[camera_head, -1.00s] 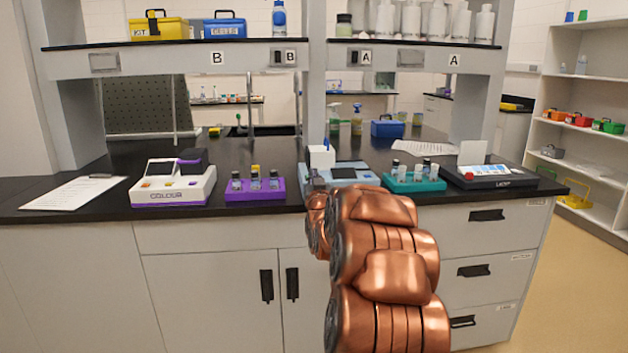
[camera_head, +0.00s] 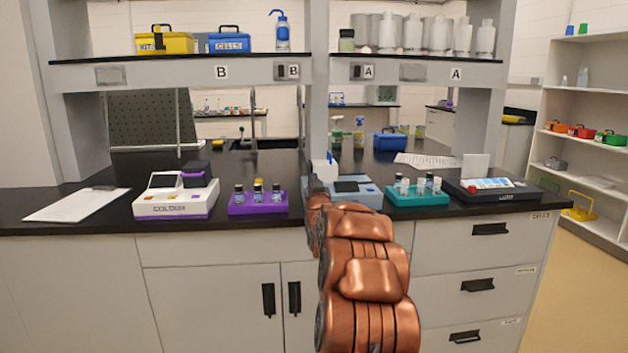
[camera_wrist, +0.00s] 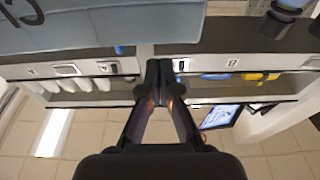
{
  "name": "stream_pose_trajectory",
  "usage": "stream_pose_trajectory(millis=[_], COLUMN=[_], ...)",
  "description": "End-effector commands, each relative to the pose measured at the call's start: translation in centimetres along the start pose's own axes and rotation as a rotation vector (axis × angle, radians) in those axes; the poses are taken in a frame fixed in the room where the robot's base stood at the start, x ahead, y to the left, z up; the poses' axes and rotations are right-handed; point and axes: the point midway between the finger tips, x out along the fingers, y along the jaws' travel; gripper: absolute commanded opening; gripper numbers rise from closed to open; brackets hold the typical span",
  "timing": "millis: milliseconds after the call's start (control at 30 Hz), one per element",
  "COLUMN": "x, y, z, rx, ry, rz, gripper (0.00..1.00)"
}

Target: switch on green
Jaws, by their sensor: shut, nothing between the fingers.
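No switch is clearly green in these views. Two small dark switches sit on the shelf's front panel: the switch beside label B (camera_head: 293,71) and the switch beside label A (camera_head: 357,71). The wrist view is upside down and shows the A switch (camera_wrist: 107,67) left and the B switch (camera_wrist: 181,65) right. My gripper (camera_wrist: 160,65) is shut and empty, its tips pointing toward the panel between the two switches; the distance is unclear. In the head view my arm hides most of the gripper, low over the bench near the blue-grey device (camera_head: 368,194).
On the black bench (camera_head: 100,221) stand a white colour meter (camera_head: 170,208), a purple vial rack (camera_head: 240,206), a teal vial rack (camera_head: 425,198) and a black balance (camera_head: 505,192). Yellow (camera_head: 163,42) and blue (camera_head: 229,43) boxes stand on the shelf. A post (camera_head: 318,100) divides the bays.

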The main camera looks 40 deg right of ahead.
Motion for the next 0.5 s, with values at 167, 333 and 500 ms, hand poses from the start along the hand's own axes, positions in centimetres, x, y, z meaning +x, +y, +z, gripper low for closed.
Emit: stream_pose_trajectory(millis=[167, 333, 500], x=[-0.5, -0.8, -0.9], y=[0.0, 0.0, 0.0], z=[1.6, 2.5, 2.6], rx=[-0.001, -0.001, -0.001], ry=[-0.004, 0.0, 0.001], rz=[0.0, 0.0, 0.0], gripper=[0.0, 0.0, 0.0])
